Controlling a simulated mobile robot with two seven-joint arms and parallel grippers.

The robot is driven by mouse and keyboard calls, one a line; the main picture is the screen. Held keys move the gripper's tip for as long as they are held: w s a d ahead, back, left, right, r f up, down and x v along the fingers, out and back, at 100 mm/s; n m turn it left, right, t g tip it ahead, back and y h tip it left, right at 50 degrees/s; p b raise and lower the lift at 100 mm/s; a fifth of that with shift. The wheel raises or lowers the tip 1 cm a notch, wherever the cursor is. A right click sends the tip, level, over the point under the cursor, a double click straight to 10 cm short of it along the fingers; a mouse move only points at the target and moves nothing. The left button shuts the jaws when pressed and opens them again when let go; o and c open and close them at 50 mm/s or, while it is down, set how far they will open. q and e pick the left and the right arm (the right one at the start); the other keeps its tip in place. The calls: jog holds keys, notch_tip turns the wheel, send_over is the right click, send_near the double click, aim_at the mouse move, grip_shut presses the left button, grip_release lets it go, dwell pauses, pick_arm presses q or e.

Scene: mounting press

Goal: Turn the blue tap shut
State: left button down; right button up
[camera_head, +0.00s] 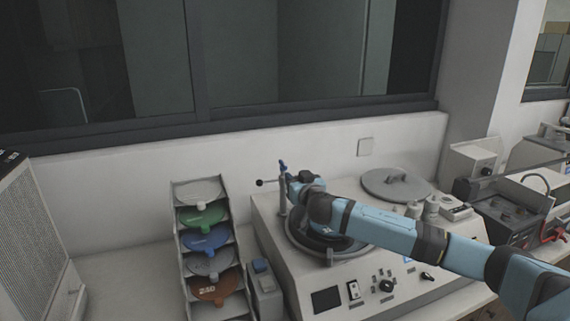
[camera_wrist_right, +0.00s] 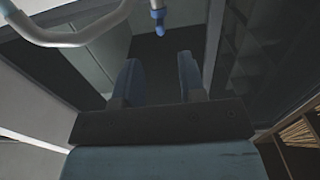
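In the right wrist view a blue tap piece (camera_wrist_right: 158,20) hangs at the top, near a curved pale pipe (camera_wrist_right: 75,40). My right gripper (camera_wrist_right: 160,75) is open there, its two blue fingers apart with nothing between them, and the blue piece lies beyond the fingertips. In the head view my right gripper (camera_head: 288,176) is by a grey upright post (camera_head: 282,202) at the back left of the machine. A small blue part shows there; I cannot tell whether it is tap or fingertip. My wrist hides part of this area. My left gripper is not in view.
The white machine (camera_head: 312,276) has a round bowl under my right arm and a grey lid (camera_head: 396,185) at the back. A rack (camera_head: 184,262) of coloured discs stands at left. A black-ended lever (camera_head: 260,182) juts left near the post.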

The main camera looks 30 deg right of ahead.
aim_at(285, 165)
jog(key=p+x, duration=0.2)
jog(key=x, duration=0.6)
jog(key=shift+a+r, duration=0.1)
jog(key=shift+w, duration=0.6)
